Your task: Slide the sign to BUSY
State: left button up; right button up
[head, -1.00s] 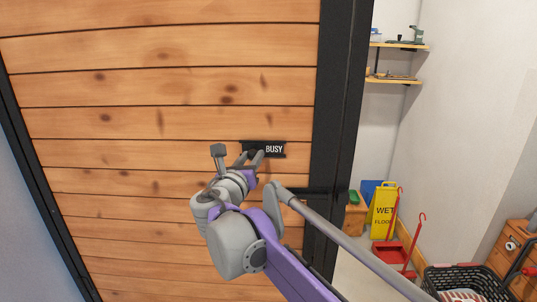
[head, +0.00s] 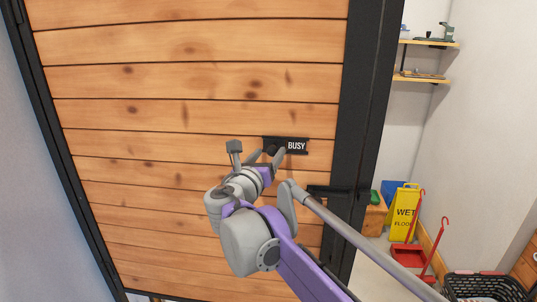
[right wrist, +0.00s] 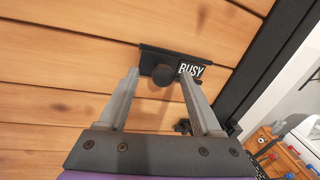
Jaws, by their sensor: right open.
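The sign (head: 298,146) is a dark plate on the wooden door that reads BUSY in white letters at its right end. It also shows in the right wrist view (right wrist: 192,69). A round dark knob (right wrist: 163,75) sticks out left of the word. My right gripper (head: 267,155) is open just in front of the sign. In the right wrist view its fingers (right wrist: 158,82) stand on either side of the knob, with a gap on each side. Whether the fingertips touch the plate cannot be told. My left gripper is not in view.
The plank door (head: 190,90) has a dark frame and a dark latch (head: 335,192) below and right of the sign. Beyond it on the right are a yellow wet-floor sign (head: 404,212), red dustpans, a black basket (head: 485,287) and shelves (head: 428,43).

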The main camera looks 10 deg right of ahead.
jog(key=v, duration=1)
jog(key=shift+b, duration=0.45)
jog(key=s+d+f+m+g, duration=0.2)
jog(key=s+d+f+m, duration=0.15)
jog(key=f+m, duration=0.2)
jog(key=s+d+f+m+g+y, duration=0.1)
jog(key=s+d+f+m+g, duration=0.3)
jog(key=f, duration=0.3)
jog(key=s+d+f+m+g, duration=0.1)
jog(key=s+d+f+m, duration=0.2)
jog(key=d+f+m, duration=0.25)
jog(key=s+f+m+g+y+p, duration=0.1)
jog(key=s+f+m+g+y, duration=0.2)
jog(key=s+f+m+y, duration=0.4)
jog(key=s+f+m, duration=0.9)
jog(key=f+m, duration=0.1)
jog(key=f, duration=0.2)
jog(key=shift+s+a+f+m+g, duration=0.2)
jog(key=shift+a+m+g, duration=0.1)
jog(key=shift+a+m, duration=0.1)
jog(key=shift+r, duration=0.1)
